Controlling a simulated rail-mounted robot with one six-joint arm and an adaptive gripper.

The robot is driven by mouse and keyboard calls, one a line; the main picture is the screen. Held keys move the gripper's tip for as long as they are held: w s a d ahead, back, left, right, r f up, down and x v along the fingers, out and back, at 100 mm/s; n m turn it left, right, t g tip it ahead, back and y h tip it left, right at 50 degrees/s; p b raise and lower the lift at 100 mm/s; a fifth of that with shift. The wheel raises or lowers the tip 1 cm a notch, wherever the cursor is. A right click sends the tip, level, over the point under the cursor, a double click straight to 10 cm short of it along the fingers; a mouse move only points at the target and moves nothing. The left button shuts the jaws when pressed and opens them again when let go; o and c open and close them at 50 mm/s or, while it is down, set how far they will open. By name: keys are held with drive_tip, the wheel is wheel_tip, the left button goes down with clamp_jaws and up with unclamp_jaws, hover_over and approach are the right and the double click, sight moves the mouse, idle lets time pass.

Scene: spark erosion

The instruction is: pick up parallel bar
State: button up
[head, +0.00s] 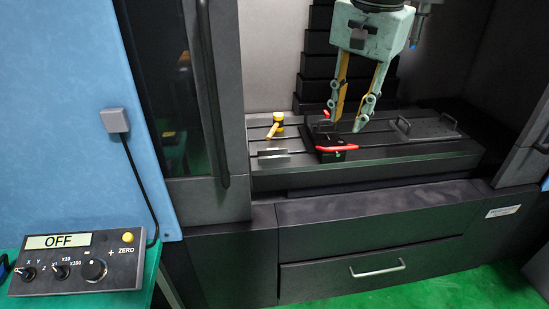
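A thin, light metal bar (272,153), which looks like the parallel bar, lies at the front left of the dark machine table (410,149). It is small here, and I cannot tell whether it is one bar or two close together. My gripper (349,121) points down over the table, to the right of the bar and apart from it. Its two fingers are spread, with nothing visible between them. The fingertips appear above or behind the dark vise (325,134) with red parts; their exact height is unclear.
A yellow-headed mallet (277,122) is behind the bar. The machine's door frame (217,100) bounds the left side. A control box reading OFF (75,264) is at the lower left.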

drive_tip(key=w+a+f+m+g+p, duration=0.1)
drive_tip(key=w+a+f+m+p, duration=0.15)
drive_tip(key=w+a, duration=0.45)
drive_tip(key=w+a+f+m+p, duration=0.2)
drive_tip(key=w+f+p, duration=0.15)
drive_tip(key=w, duration=0.85)
drive_tip(key=w+a+f+m+p, duration=0.2)
drive_tip(key=w+a+f, duration=0.2)
drive_tip(key=f, duration=0.3)
drive_tip(key=w+a+f+m+g+p, duration=0.1)
drive_tip(key=w+a+f+m, duration=0.1)
drive_tip(key=w+a+f, duration=0.3)
drive_tip(key=shift+w+a+f+p, duration=0.25)
drive_tip(key=shift+w+f+p, duration=0.15)
drive_tip(key=shift+w+f, duration=0.85)
drive_tip(key=shift+s+f, duration=0.1)
hover_over(275, 157)
drive_tip(key=shift+a+f, duration=0.1)
drive_tip(key=shift+f, duration=4.1)
drive_tip(key=shift+w+f, duration=0.2)
drive_tip(key=shift+f, duration=2.4)
